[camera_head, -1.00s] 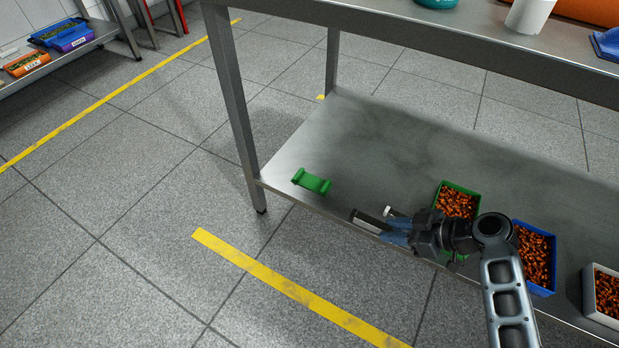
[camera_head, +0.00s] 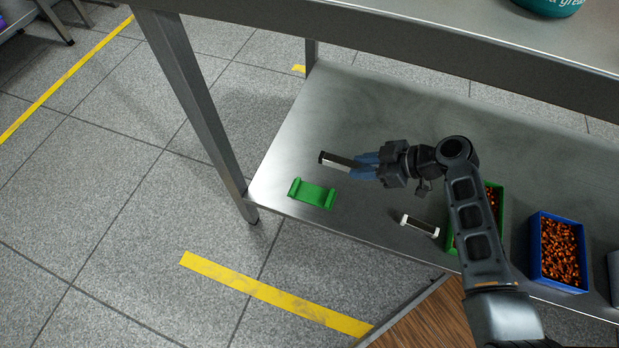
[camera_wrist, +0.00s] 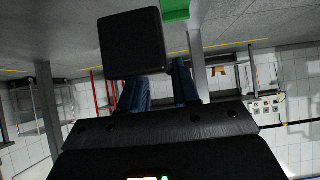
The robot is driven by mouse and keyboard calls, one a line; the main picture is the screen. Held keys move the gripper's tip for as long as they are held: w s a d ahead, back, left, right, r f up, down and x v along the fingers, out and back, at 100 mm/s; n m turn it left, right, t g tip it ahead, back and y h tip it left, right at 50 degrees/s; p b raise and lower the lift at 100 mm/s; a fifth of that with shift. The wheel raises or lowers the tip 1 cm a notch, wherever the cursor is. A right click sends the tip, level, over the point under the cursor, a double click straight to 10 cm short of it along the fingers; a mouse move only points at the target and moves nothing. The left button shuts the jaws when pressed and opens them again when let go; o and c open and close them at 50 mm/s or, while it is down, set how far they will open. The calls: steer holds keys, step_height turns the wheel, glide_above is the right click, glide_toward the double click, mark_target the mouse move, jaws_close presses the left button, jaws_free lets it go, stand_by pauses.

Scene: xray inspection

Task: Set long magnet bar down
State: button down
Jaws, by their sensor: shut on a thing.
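My gripper (camera_head: 366,166) is shut on the long magnet bar (camera_head: 340,162), a grey metallic bar with a black end. The bar points left from the blue fingers, over the metal lower shelf (camera_head: 365,110). The gap between bar and shelf is hard to judge. In the wrist view, the bar's dark square end (camera_wrist: 133,43) fills the space before the fingers (camera_wrist: 160,88). A green holder (camera_head: 312,193) with raised ends sits on the shelf, below and left of the bar. A piece of it shows in the wrist view (camera_wrist: 176,9).
A shorter bar with white ends (camera_head: 419,226) lies on the shelf below my gripper. A green bin (camera_head: 500,205), partly behind my arm, and a blue bin (camera_head: 584,258) hold copper-coloured parts. The table leg (camera_head: 195,110) and upper tabletop edge (camera_head: 400,45) bound the space. The shelf's back is clear.

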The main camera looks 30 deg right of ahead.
steer(key=w+a+f+b, duration=0.1)
steer(key=w+a+f, duration=0.1)
steer(key=a, duration=0.1)
steer(key=w+a+f+b, duration=0.1)
steer(key=a+f, duration=0.1)
steer(key=a, duration=0.1)
steer(key=w+a+f+b, duration=0.1)
steer(key=w+a+f, duration=0.1)
steer(key=a, duration=0.1)
steer(key=shift+w+f, duration=0.15)
steer(key=shift+w, duration=0.2)
steer(key=shift+f+b, duration=1)
steer(key=shift+f, duration=0.95)
steer(key=shift+f, duration=0.2)
steer(key=c, duration=0.8)
jaws_free()
